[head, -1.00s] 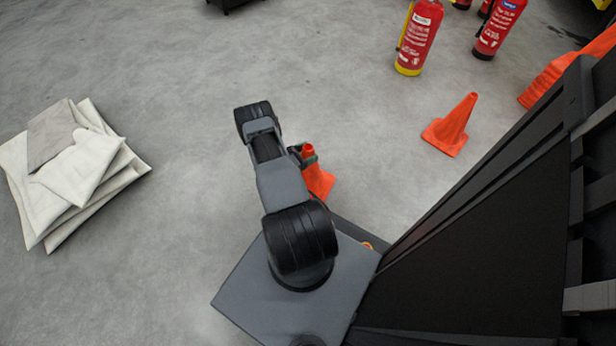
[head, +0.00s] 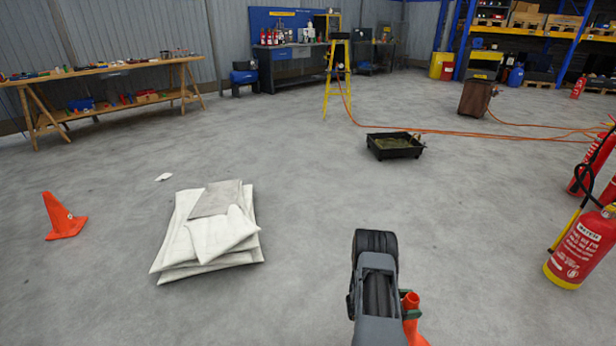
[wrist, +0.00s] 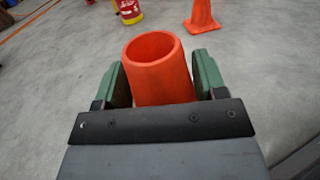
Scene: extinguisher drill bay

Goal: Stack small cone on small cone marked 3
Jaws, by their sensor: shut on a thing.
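My gripper (wrist: 160,85) is shut on a small orange cone (wrist: 158,68), its green jaw pads on either side of the cone's upper part. The cone's open round top faces the wrist camera; its base is hidden. In the head view the held cone (head: 415,328) shows partly beside my arm at the bottom. A small orange cone with a pale round mark (head: 65,217) stands upright on the floor at the far left; the mark is too small to read. Another orange cone (wrist: 202,16) stands on the floor at the top of the wrist view.
A pile of pale folded cloths (head: 208,232) lies left of my arm, between it and the marked cone. Red extinguishers (head: 583,248) stand at the right. A black tray (head: 395,146) sits ahead, with an orange hose (head: 450,131) beyond. Much floor is clear.

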